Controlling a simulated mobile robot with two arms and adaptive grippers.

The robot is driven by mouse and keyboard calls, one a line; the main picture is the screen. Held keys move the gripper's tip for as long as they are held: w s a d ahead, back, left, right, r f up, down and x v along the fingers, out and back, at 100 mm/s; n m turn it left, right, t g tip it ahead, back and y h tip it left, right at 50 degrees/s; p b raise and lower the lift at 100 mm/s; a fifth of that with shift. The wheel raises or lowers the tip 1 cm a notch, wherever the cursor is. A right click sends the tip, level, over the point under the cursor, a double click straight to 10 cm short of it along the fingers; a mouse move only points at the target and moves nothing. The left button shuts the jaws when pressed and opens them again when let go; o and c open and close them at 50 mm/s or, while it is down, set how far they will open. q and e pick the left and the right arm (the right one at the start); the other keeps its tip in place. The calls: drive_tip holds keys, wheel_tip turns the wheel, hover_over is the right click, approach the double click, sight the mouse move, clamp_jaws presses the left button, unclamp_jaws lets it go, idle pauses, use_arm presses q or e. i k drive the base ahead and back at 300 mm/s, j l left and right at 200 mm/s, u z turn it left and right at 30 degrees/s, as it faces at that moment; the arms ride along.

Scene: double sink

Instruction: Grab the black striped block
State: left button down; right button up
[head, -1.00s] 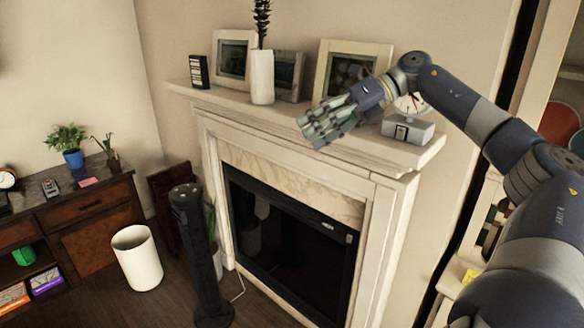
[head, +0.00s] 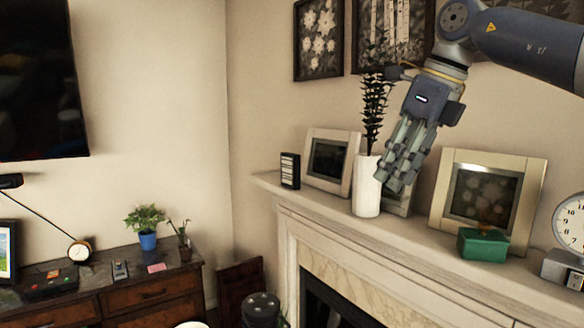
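The black striped block (head: 290,171) is a small upright black block with a white striped face. It stands near the left end of the white mantel, beside a silver picture frame. My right gripper (head: 392,183) points down in front of the wall, right of the block and clear of it. Its fingers overlap the right side of the white vase in the picture. I see nothing held in it, but the angle does not show whether the fingers are apart. My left gripper is not in view.
The mantel (head: 420,255) also bears a white vase (head: 367,190) with a dark plant, picture frames (head: 325,155), a green box (head: 482,245) and a clock (head: 572,222). The vase and a frame stand between gripper and block. A dark cabinet (head: 150,290) stands at left.

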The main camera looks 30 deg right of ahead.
sight(290, 162)
drive_tip(key=i+j+z, duration=0.1)
drive_tip(key=i+z, duration=0.25)
drive_tip(key=i, duration=2.3)
